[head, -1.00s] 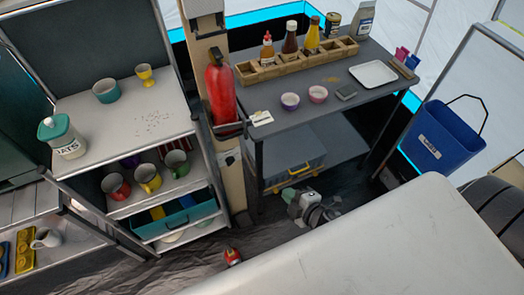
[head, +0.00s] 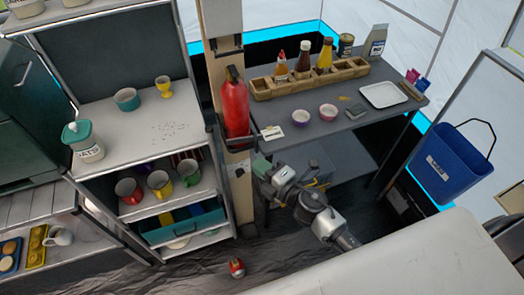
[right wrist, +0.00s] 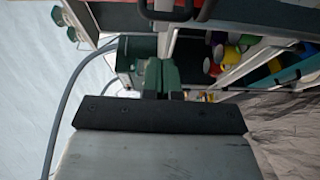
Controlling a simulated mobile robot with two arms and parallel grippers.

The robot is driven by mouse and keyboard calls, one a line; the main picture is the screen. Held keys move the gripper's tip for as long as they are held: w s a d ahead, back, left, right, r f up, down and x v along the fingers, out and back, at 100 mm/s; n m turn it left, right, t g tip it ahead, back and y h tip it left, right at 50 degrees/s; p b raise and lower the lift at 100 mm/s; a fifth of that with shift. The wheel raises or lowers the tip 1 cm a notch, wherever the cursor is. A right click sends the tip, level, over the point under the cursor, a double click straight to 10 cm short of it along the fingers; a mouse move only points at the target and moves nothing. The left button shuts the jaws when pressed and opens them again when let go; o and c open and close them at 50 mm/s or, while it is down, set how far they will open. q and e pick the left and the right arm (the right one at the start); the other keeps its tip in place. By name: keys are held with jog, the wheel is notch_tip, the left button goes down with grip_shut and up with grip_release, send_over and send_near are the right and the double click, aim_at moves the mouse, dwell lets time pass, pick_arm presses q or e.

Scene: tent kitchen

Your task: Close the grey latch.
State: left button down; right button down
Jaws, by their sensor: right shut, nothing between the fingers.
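My right gripper (head: 261,166) is raised beside the post under the red fire extinguisher (head: 235,108). In the right wrist view its two dark green fingertips (right wrist: 161,76) are together with nothing between them. I cannot clearly make out a grey latch. A small dark fitting (head: 240,172) sits on the post, close to the left of my fingertips; I cannot tell whether it is the latch or whether they touch. My left gripper is not in view.
The dark table (head: 290,150) holds bowls, bottles in a wooden rack (head: 263,90) and a white tray (head: 384,94). A shelf unit (head: 110,105) with mugs stands left of the post. A small red item (head: 236,267) lies on the floor. A blue bin (head: 455,165) is at right.

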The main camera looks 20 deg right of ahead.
jog(key=w, duration=0.1)
jog(key=w+d, duration=0.1)
jog(key=w, duration=0.1)
jog(key=shift+w+d+f, duration=0.15)
jog(key=shift+w+d, duration=0.05)
jog(key=shift+w, duration=0.1)
jog(key=w+n+g+y, duration=0.1)
jog(key=d+n+g+y, duration=0.1)
jog(key=y, duration=0.1)
jog(key=shift+w+d+b, duration=0.25)
jog(key=shift+w+b, duration=0.1)
jog(key=shift+b, duration=0.05)
jog(key=shift+s, duration=0.1)
